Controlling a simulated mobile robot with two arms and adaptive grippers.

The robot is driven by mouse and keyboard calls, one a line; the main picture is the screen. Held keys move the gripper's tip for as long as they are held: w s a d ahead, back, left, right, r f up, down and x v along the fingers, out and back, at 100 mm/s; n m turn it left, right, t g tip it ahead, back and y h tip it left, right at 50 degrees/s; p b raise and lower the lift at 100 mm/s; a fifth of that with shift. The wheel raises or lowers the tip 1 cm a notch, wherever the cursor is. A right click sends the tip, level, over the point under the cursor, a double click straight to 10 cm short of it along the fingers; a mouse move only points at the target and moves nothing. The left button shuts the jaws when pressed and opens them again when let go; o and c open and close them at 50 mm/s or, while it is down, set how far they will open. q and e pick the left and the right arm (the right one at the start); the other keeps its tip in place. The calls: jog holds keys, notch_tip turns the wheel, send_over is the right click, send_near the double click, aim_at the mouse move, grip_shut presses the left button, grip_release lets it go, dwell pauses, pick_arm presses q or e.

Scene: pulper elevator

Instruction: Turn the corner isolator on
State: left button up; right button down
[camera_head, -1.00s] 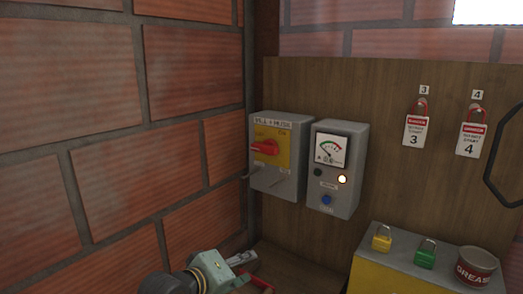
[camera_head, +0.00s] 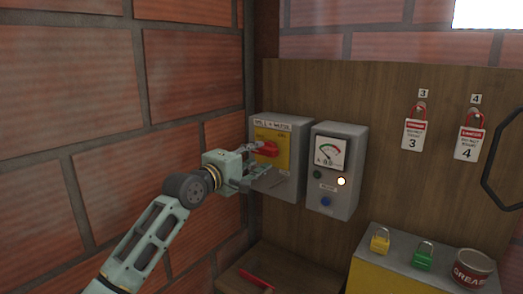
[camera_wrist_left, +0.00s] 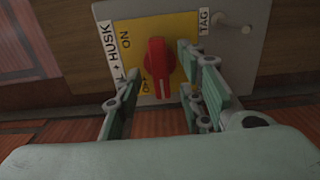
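The corner isolator (camera_head: 279,183) is a grey box with a yellow plate (camera_head: 272,136) and a red rotary handle (camera_head: 268,149), on the wooden board beside the brick corner. In the left wrist view the handle (camera_wrist_left: 158,66) lies along the picture's vertical. The ON label (camera_wrist_left: 126,40) is at its upper left; a partly hidden label is near its lower end. My left gripper (camera_head: 254,165) is at the isolator's front, its fingers (camera_wrist_left: 158,92) open on either side of the handle. I cannot tell whether they touch it. My right gripper is not in view.
A grey meter box (camera_head: 336,172) with a lit lamp stands close right of the isolator. Yellow (camera_head: 380,240) and green (camera_head: 423,256) padlocks and a grease tin (camera_head: 472,268) sit on a ledge at lower right. A red-handled object (camera_head: 256,279) lies below.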

aim_at(263, 153)
pick_arm(q)
jog(key=shift+p+x, duration=0.3)
jog(key=shift+x, duration=1.25)
grip_shut()
